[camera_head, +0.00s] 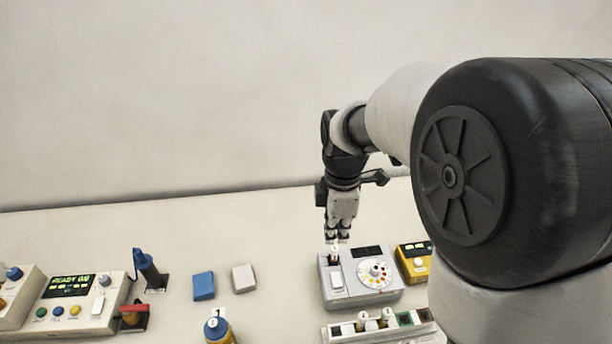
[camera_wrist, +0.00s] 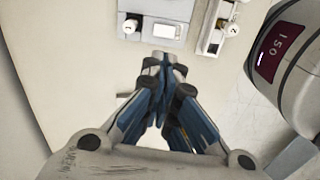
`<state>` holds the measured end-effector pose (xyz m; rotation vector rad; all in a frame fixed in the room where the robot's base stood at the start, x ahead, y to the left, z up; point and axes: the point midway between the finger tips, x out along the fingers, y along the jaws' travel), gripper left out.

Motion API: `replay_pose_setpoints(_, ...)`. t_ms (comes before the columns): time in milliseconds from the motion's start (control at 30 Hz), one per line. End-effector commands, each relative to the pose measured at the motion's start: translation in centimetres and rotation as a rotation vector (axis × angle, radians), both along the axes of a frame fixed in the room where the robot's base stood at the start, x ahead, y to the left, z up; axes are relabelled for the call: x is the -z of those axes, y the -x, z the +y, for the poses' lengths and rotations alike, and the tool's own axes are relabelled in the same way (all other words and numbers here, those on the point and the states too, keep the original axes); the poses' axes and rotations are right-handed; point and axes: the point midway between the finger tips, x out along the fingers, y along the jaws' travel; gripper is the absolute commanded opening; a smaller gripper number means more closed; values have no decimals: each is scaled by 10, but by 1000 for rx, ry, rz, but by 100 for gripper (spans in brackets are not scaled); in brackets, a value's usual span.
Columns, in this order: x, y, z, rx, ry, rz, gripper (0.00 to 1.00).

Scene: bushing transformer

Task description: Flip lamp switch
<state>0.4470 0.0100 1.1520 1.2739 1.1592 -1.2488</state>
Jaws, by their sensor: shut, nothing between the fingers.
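My gripper (camera_head: 338,237) is shut and empty, pointing down at the back edge of a grey box (camera_head: 352,296). The box carries a pale rocker switch (camera_head: 336,277) at its left, a round dial with coloured marks (camera_head: 374,273) and a dark display (camera_head: 367,251). A small numbered peg (camera_head: 334,251) stands on the box just below the fingertips; I cannot tell whether they touch it. In the wrist view the closed fingers (camera_wrist: 164,68) are below the box's edge, with the rocker (camera_wrist: 164,31) just above the tips. I cannot read which switch is the lamp's.
A panel reading READY (camera_head: 75,302) with another switch (camera_head: 98,306) stands at left. A blue block (camera_head: 203,286) and a white block (camera_head: 243,278) lie mid-table. A yellow device (camera_head: 414,264) stands right of the box, and a rack of pegs (camera_head: 380,327) in front.

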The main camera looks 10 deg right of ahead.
Motion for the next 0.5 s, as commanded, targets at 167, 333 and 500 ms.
replay_pose_setpoints(167, 10, -8, 1, -72, 1, 18, 0)
replay_pose_setpoints(333, 11, -9, 1, -78, 1, 18, 0)
replay_pose_setpoints(500, 11, -9, 1, -76, 1, 18, 0)
